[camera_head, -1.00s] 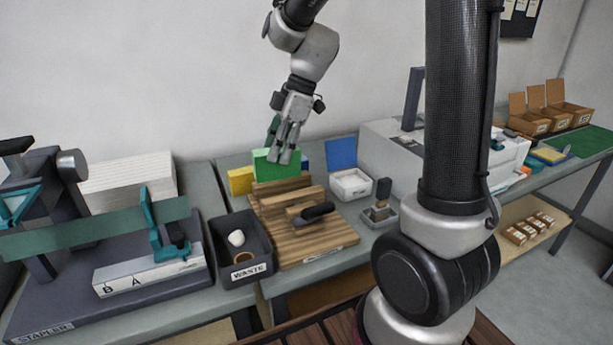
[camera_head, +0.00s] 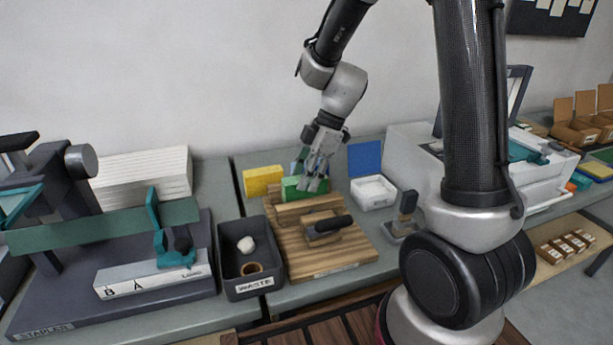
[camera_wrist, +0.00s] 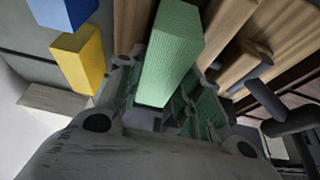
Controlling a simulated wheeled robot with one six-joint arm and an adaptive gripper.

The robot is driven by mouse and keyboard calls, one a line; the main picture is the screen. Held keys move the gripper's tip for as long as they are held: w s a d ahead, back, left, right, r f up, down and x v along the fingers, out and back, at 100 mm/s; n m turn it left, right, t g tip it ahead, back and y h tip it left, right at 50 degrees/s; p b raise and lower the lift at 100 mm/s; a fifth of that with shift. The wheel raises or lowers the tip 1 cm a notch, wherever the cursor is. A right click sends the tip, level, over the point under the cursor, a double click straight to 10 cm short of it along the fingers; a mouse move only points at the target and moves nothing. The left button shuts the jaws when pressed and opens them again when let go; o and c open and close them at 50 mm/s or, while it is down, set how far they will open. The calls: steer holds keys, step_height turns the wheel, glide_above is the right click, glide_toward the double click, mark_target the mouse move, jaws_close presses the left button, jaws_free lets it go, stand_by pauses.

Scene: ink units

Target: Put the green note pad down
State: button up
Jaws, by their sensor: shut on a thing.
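The green note pad (camera_head: 291,189) is between the fingers of my gripper (camera_head: 316,184), at the back of a wooden board with raised bars (camera_head: 325,262). In the wrist view the green note pad (camera_wrist: 172,52) stands between the fingers, beside a wooden bar (camera_wrist: 228,28). I cannot tell whether its underside touches the board. My fingers hide part of its right end. A yellow pad (camera_head: 263,180) lies to its left on the table. The yellow pad also shows in the wrist view (camera_wrist: 80,60), next to a blue pad (camera_wrist: 62,12).
A dark waste bin (camera_head: 226,262) stands left of the board. A dark-handled tool (camera_head: 328,229) lies on the board. A white box with a blue lid (camera_head: 373,193) and a stamp (camera_head: 406,205) are to the right. A stapler machine (camera_head: 110,285) fills the left.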

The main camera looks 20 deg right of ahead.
steer(key=shift+f, duration=0.15)
steer(key=shift+f, duration=0.45)
steer(key=o, duration=1.2)
